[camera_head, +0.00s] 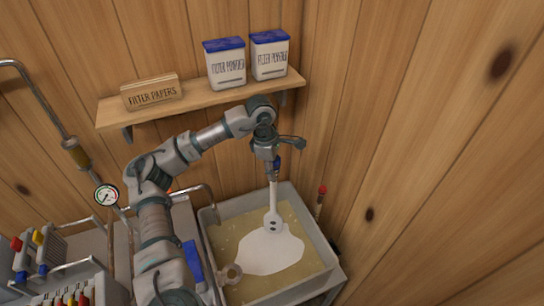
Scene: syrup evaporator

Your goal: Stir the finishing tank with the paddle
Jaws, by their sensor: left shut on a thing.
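The finishing tank (320,232) is a grey rectangular tub at the lower middle, filled with tan liquid. A white area lies on or in the liquid around its middle. The white paddle (273,197) stands nearly upright with its lower end in the tank. My left gripper (274,165) is shut on the paddle's upper handle, above the tank's back part. A small blue piece shows at the grip. How deep the paddle's lower end reaches cannot be told. My right gripper is not in view.
A wooden shelf (196,106) above holds a filter papers box (151,93) and two blue-lidded containers (226,65). A pressure gauge (106,196) and pipe are at left. A red-topped rod (321,196) stands beside the tank near the right wall.

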